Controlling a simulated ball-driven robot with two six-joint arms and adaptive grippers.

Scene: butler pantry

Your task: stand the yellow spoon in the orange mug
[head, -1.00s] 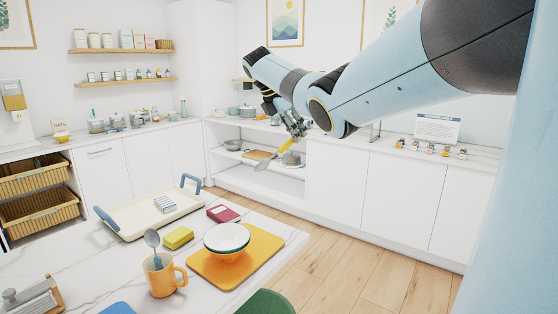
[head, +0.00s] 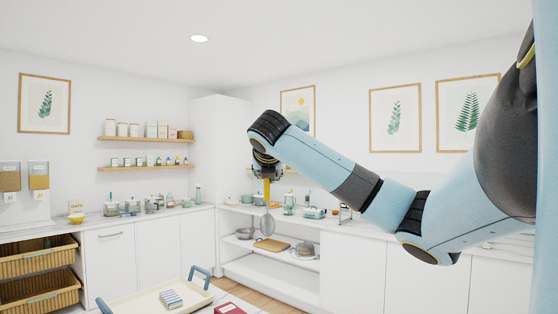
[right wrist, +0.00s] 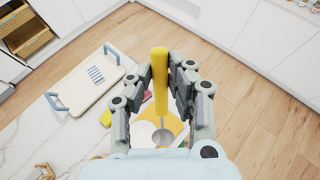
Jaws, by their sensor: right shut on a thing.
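My right gripper (head: 266,172) is shut on the yellow handle of the yellow spoon (head: 266,190). The spoon hangs upright in the head view, its grey bowl (head: 267,225) at the bottom, high in the air. In the right wrist view the yellow handle (right wrist: 160,85) stands between the fingers of the gripper (right wrist: 162,78), with the bowl beyond it. The orange mug is out of the head view. Part of an orange thing, probably the mug (right wrist: 45,171), shows at the lower left edge of the right wrist view. My left gripper is not in view.
In the right wrist view an orange board (right wrist: 176,123) and a white bowl (right wrist: 142,133) lie below the spoon. White cabinets stand behind.

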